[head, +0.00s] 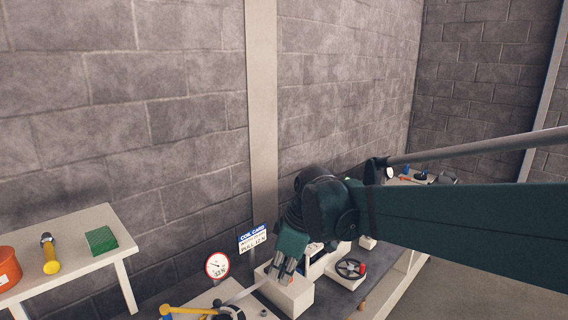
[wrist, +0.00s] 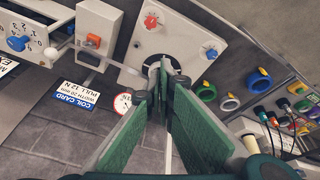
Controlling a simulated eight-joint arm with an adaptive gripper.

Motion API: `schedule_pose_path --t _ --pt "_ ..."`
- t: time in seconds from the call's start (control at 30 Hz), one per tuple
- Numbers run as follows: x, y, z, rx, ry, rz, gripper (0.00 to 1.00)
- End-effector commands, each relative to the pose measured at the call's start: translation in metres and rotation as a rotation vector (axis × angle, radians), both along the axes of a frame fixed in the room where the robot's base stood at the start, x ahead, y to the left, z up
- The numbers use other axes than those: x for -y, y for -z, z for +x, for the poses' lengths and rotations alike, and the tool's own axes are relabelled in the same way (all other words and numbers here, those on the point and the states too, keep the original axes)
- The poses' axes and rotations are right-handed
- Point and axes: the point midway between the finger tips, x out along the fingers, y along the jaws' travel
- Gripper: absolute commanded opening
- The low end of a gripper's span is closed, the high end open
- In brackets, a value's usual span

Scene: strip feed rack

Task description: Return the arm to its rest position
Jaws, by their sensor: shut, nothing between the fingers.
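My arm reaches in from the right in the head view, and its wrist bends down over the bench. My gripper (head: 283,268) is above the bench beside a light box (head: 290,295). In the wrist view my gripper (wrist: 167,68) shows two green finger pads that meet at the tips, with nothing between them.
A coil card sign (head: 253,240) and a round gauge (head: 217,265) stand near the gripper. A handwheel (head: 350,268) is to its right. A side table (head: 75,250) holds a green pad and a yellow-handled tool. Coloured rings (wrist: 230,102) line a rack in the wrist view.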

Motion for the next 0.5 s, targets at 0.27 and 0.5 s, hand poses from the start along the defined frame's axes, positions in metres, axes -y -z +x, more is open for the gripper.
schedule_pose_path --t 0.27,0.5 --pt "0.05 -0.005 -0.03 0.032 0.218 0.019 0.0" --pt "0.089 -0.004 -0.057 0.063 0.402 0.044 0.0"
